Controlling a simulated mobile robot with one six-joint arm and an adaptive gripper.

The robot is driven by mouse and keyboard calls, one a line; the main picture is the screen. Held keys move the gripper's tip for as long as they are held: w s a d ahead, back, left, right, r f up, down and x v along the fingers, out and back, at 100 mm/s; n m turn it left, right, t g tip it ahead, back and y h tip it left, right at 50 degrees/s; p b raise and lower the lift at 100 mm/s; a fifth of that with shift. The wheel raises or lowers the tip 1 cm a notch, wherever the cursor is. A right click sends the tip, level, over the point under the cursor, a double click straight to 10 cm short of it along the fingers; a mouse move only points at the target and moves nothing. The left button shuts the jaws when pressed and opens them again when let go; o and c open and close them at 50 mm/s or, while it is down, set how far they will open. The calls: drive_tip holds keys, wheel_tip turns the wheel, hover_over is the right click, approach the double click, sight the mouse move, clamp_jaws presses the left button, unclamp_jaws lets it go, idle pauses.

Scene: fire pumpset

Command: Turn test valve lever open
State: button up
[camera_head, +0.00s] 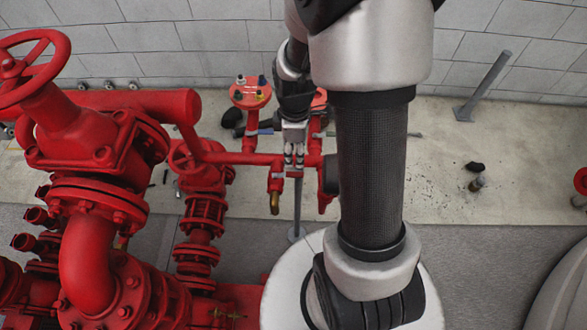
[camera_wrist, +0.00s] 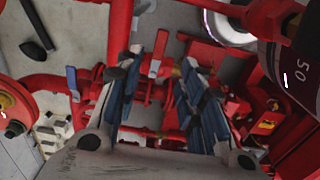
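My gripper (camera_head: 293,163) points down at the red pipe assembly in the head view, beside the short crosswise pipe. In the wrist view, my gripper (camera_wrist: 170,80) is open, with its two dark blue-grey fingers apart. A small flat red lever (camera_wrist: 159,52) shows in the gap near the fingertips. I cannot tell whether a finger touches it. A blue-grey lever (camera_wrist: 72,80) stands to the left, outside the fingers. I cannot tell which one is the test valve lever. In the head view the gripper hides this area. A brass fitting (camera_head: 274,203) hangs just left of the gripper.
A large red valve with a handwheel (camera_head: 35,65) and thick piping fill the left. A red flange with small fittings (camera_head: 250,94) stands behind left of the gripper. A gauge (camera_wrist: 300,75) is close at the wrist view's right.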

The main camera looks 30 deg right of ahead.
sight(294, 174)
wheel_tip(294, 174, down, 10)
drive_tip(key=b, duration=0.2)
drive_tip(key=shift+r+b, duration=0.2)
drive_tip(key=shift+b, duration=0.15)
drive_tip(key=shift+c, duration=0.2)
clamp_jaws()
idle(0.3)
